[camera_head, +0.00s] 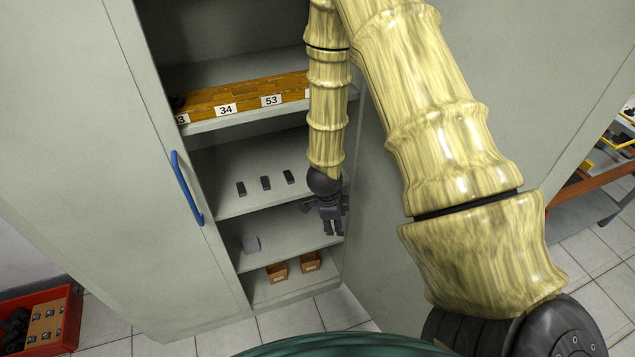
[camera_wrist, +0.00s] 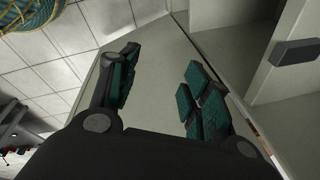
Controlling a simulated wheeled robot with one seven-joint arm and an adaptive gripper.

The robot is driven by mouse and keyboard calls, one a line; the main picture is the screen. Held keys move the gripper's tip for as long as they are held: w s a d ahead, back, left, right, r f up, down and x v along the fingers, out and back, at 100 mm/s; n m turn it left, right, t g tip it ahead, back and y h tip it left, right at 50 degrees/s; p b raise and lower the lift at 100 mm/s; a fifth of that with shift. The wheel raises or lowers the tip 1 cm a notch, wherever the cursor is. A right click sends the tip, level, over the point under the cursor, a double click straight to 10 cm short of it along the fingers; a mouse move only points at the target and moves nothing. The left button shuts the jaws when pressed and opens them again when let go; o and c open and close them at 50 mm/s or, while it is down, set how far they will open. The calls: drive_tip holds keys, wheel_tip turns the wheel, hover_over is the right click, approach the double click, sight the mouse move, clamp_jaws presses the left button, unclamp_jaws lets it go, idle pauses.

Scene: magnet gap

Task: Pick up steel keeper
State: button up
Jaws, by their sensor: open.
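Three small dark grey blocks stand in a row on the middle shelf in the head view: a left block (camera_head: 241,188), a middle block (camera_head: 265,183) and a right block (camera_head: 289,176). I cannot tell which one is the steel keeper. One dark bar (camera_wrist: 295,52) shows at the right edge of the wrist view, outside my fingers. My gripper (camera_head: 332,222) hangs in front of the shelves, right of and lower than the blocks in the head view. In the wrist view my gripper (camera_wrist: 162,82) has its teal-padded fingers apart with nothing between them.
The blocks stand in an open grey cabinet with a blue-handled door (camera_head: 187,188) on the left. A wooden strip with number labels (camera_head: 245,97) lies on the shelf above. A red crate (camera_head: 62,300) stands lower left.

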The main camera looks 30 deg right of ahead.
drive_tip(key=w+d+r+m+t+y+p, duration=0.1)
drive_tip(key=w+d+r+m+t+y, duration=0.2)
drive_tip(key=w+r+m, duration=0.95)
drive_tip(key=shift+h, duration=0.5)
drive_tip(key=shift+d+b+x, duration=0.2)
drive_tip(key=shift+b+x, duration=0.65)
drive_tip(key=shift+x, duration=0.85)
drive_tip(key=shift+d+b+x, duration=0.2)
drive_tip(key=shift+b+x, duration=0.6)
drive_tip(key=shift+x, duration=0.9)
wheel_tip(320, 180, down, 4)
drive_tip(key=b, duration=0.3)
drive_tip(key=shift+w+a, duration=0.1)
drive_tip(key=shift+w+f+b, duration=0.2)
drive_tip(key=shift+f+b, duration=0.1)
drive_tip(key=shift+f, duration=0.2)
drive_tip(key=shift+r, duration=0.1)
clamp_jaws()
